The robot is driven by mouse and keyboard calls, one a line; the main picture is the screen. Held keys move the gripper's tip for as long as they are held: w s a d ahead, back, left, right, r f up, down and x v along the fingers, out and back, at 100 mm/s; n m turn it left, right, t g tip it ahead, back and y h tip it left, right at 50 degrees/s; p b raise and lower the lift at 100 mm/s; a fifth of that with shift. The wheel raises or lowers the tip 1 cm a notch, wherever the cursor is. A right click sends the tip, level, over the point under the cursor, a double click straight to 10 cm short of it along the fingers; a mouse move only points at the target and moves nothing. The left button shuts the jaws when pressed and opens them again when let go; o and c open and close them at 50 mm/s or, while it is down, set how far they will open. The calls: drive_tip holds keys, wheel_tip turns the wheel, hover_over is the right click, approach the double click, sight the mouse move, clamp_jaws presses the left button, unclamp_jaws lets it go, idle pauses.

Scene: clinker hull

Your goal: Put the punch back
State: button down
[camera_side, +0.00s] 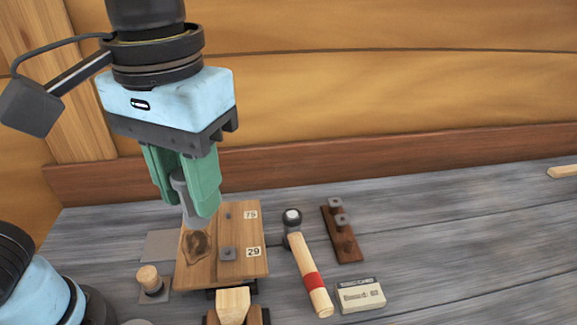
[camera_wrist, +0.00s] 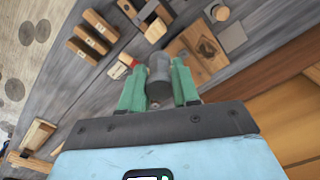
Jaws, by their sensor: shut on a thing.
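In the side view my gripper (camera_side: 187,204) points down with its green fingers closed on a grey punch (camera_side: 181,188). It hangs above the left part of a wooden board (camera_side: 252,232) carrying the labels 75 and 29. The punch also shows as a dark grey cylinder (camera_wrist: 159,80) between the fingers in the wrist view. Part of the punch is hidden by the fingers. A dark wooden rack (camera_side: 352,254) with small grey pieces lies right of the hammer. I cannot tell whether the rack has a free hole.
A hammer (camera_side: 309,270) with a red band lies between the board and the rack. A small pale box (camera_side: 360,296) lies in front of the rack. A wooden-knobbed tool (camera_side: 150,280) stands at the board's left. The grey planks at right are mostly clear.

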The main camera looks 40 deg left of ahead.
drive_tip(key=w+a+f+n, duration=0.1)
drive_tip(key=w+f, duration=0.3)
drive_tip(key=w, duration=0.3)
drive_tip(key=w+a+f+n, duration=0.1)
drive_tip(key=w+f, duration=0.3)
drive_tip(key=w, duration=0.3)
drive_tip(key=w+a+f+n, duration=0.1)
drive_tip(key=w+f+n, duration=0.1)
drive_tip(key=w+f, duration=0.2)
drive_tip(key=shift+w+f, duration=0.15)
drive_tip(key=shift+w, duration=0.55)
drive_tip(key=shift+w+f, duration=0.1)
drive_tip(key=shift+w, duration=0.6)
drive_tip(key=shift+n, duration=0.8)
drive_tip(key=shift+w+a+f, duration=0.75)
drive_tip(key=shift+w+f, duration=0.1)
drive_tip(key=shift+f, duration=1.25)
drive_tip(key=shift+w+a+f, duration=0.75)
drive_tip(key=shift+w+f, duration=0.1)
drive_tip(key=shift+f, duration=1.2)
drive_tip(key=shift+w+a+f, duration=0.75)
drive_tip(key=shift+w+f, duration=0.1)
drive_tip(key=shift+f, duration=1.25)
drive_tip(key=shift+f, duration=0.35)
drive_tip(key=c, duration=0.8)
unclamp_jaws()
drive_tip(key=shift+o, duration=0.2)
